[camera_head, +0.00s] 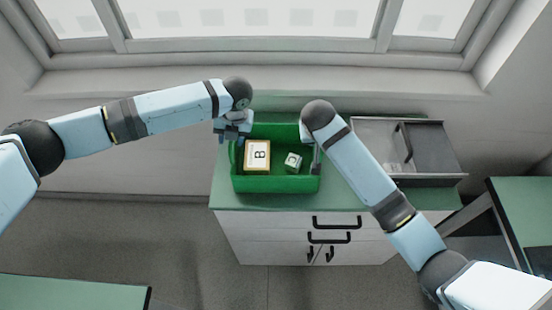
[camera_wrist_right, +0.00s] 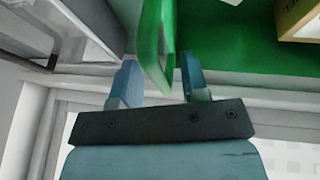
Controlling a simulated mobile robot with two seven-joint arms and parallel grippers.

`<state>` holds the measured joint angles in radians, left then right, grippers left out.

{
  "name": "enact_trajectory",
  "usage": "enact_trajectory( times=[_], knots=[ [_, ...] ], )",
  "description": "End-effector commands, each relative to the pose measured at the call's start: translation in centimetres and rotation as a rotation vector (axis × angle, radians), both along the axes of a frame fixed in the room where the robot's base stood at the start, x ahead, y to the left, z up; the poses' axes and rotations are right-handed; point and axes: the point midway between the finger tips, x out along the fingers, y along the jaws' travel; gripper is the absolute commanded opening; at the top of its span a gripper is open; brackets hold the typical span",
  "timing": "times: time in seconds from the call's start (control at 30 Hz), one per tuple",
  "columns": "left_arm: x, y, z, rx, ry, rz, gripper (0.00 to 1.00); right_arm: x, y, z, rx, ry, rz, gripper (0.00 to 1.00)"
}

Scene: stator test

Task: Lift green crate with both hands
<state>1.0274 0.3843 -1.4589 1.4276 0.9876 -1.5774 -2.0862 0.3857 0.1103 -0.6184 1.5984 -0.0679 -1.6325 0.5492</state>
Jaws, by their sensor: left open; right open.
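The green crate (camera_head: 277,184) stands on the green top of a white cabinet in the head view. It holds a box marked "B" (camera_head: 257,156) and a small green and white cube (camera_head: 293,161). My left gripper (camera_head: 238,138) is at the crate's left wall, pointing down; its fingertips are partly hidden. My right gripper (camera_head: 316,160) is at the right wall, mostly hidden by its own arm. In the right wrist view, the crate's wall (camera_wrist_right: 155,45) stands between the two open fingers of the right gripper (camera_wrist_right: 158,80), with a gap visible on the left side.
A grey sink or tray (camera_head: 430,150) lies right of the crate on the same cabinet (camera_head: 290,228). The cabinet front has black handles. A window and sill are behind. Another green-topped table (camera_head: 525,200) is at the right, and one (camera_head: 70,292) at the lower left.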

Motion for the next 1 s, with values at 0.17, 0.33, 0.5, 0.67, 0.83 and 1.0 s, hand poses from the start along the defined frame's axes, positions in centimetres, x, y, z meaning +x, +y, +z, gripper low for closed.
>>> enact_trajectory(
  times=[0.17,0.33,0.5,0.67,0.83,1.0],
  knots=[
    [0.01,0.02,-0.13,0.000,0.000,0.000,0.41,0.07,-0.02,-0.11,0.000,-0.001,0.000,0.41],
    [0.01,0.00,-0.10,0.000,-0.001,0.000,0.29,0.06,-0.03,-0.10,0.000,-0.001,0.000,0.30],
    [0.02,0.01,-0.08,0.000,-0.001,0.000,0.00,0.06,-0.04,-0.09,0.000,0.000,0.000,0.00],
    [0.03,0.01,-0.07,0.000,-0.001,0.000,0.00,0.07,-0.05,-0.07,0.000,-0.001,-0.001,0.00],
    [0.08,0.00,0.12,-0.001,-0.002,0.001,0.00,0.11,-0.04,0.12,0.000,-0.002,-0.001,0.00],
    [0.08,0.02,0.83,-0.001,-0.002,0.001,0.00,0.10,-0.04,0.82,0.000,-0.002,-0.001,0.00]
  ],
)
